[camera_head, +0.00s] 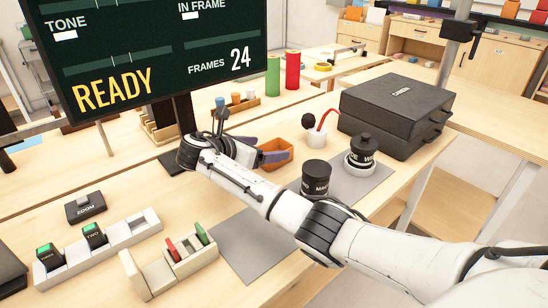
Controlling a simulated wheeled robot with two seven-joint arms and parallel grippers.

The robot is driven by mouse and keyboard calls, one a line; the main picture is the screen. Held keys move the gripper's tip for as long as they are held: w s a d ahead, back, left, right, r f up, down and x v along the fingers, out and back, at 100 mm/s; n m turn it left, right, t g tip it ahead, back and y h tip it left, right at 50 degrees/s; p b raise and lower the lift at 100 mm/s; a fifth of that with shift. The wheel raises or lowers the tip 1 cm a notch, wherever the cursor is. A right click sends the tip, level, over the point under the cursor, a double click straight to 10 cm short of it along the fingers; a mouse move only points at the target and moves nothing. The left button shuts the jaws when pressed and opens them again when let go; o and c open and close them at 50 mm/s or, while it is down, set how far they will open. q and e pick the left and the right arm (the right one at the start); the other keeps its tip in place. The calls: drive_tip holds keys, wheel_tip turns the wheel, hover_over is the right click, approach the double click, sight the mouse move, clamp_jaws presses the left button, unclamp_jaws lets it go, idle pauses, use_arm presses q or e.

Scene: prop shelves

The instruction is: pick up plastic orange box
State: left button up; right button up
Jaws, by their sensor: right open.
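The orange plastic box (283,147) is a small open tray on the wooden table, near the middle of the view. My right arm comes in from the lower right and reaches across the table. My right gripper (266,149) is open at the box's left side, with its dark bluish fingers pointing toward it. A finger overlaps the lower left of the box in the picture, so part of the box is hidden. I cannot tell whether they touch. My left gripper is not in view.
A black case (395,105) stands right of the box. A large dark screen (150,50) rises at back left.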

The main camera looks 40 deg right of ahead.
drive_tip(key=shift+x, duration=0.95)
drive_tip(key=c, duration=1.2)
